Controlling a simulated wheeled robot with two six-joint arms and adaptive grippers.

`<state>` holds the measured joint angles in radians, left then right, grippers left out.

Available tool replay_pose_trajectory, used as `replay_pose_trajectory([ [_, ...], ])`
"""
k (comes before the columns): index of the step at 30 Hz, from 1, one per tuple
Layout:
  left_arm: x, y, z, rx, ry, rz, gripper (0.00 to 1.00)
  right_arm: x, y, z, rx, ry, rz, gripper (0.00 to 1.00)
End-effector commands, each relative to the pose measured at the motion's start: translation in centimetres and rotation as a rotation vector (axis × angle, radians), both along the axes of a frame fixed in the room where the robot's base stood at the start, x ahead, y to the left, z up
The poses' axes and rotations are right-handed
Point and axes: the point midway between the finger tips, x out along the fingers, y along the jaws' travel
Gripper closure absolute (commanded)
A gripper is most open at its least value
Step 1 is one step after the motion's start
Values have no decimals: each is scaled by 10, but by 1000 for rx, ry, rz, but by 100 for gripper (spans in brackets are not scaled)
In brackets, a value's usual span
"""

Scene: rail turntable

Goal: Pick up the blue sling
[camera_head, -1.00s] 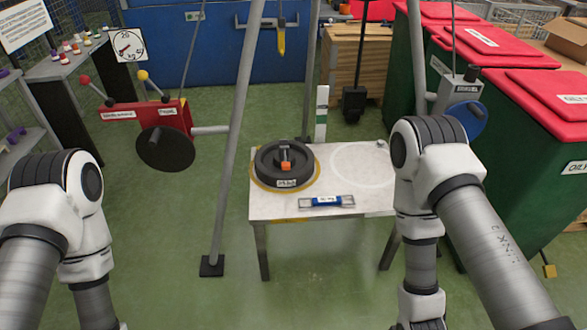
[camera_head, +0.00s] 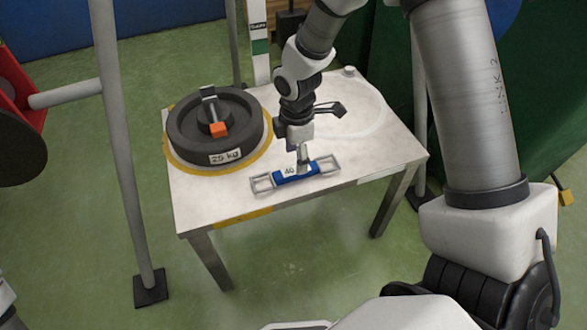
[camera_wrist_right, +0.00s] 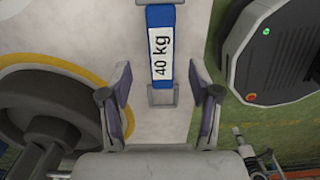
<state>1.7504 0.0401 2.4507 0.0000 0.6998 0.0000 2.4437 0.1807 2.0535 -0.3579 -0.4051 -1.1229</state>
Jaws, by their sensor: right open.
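The blue sling (camera_head: 283,178) lies flat near the front edge of the white table, with grey metal loops at both ends and a white label. In the right wrist view, the sling (camera_wrist_right: 154,15) reads "40 kg" and runs up the picture. My right gripper (camera_head: 302,160) points down over the sling and hides part of it in the head view. In the wrist view the right gripper (camera_wrist_right: 158,78) is open, its fingers apart on both sides of the sling's near metal loop, not touching it. My left gripper is not in view.
The table (camera_head: 205,202) also carries a black 25 kg weight (camera_head: 180,135) with an orange-tipped handle, inside a yellow ring left of the sling. A pale empty ring lies at the right back. A grey post (camera_head: 115,150) stands left of the table.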

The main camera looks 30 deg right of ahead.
Motion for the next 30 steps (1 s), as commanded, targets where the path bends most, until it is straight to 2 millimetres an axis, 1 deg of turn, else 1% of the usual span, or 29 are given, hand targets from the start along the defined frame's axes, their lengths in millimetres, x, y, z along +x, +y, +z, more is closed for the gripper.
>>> replay_pose_trajectory([
  [1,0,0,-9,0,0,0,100,-1,0,-12,0,1,0,38],
  [3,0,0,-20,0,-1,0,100,-2,1,-27,-1,2,0,38],
  [6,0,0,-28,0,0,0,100,-2,1,-44,0,2,0,38],
  [8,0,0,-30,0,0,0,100,-2,1,-48,0,1,0,38],
  [14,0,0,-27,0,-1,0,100,-2,1,-46,1,0,-1,38],
  [15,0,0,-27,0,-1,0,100,-2,1,-46,1,0,-1,52],
  [17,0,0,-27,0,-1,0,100,-2,1,-46,1,0,-2,73],
  [18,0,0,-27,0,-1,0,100,-2,1,-46,1,0,-2,87],
  [19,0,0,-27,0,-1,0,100,-2,1,-46,1,1,-2,98],
  [20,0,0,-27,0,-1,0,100,-2,1,-46,1,1,-2,100],
  [28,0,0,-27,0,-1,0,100,-2,1,-46,1,1,-2,100],
  [30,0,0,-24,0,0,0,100,-2,1,-41,1,0,-2,100],
])
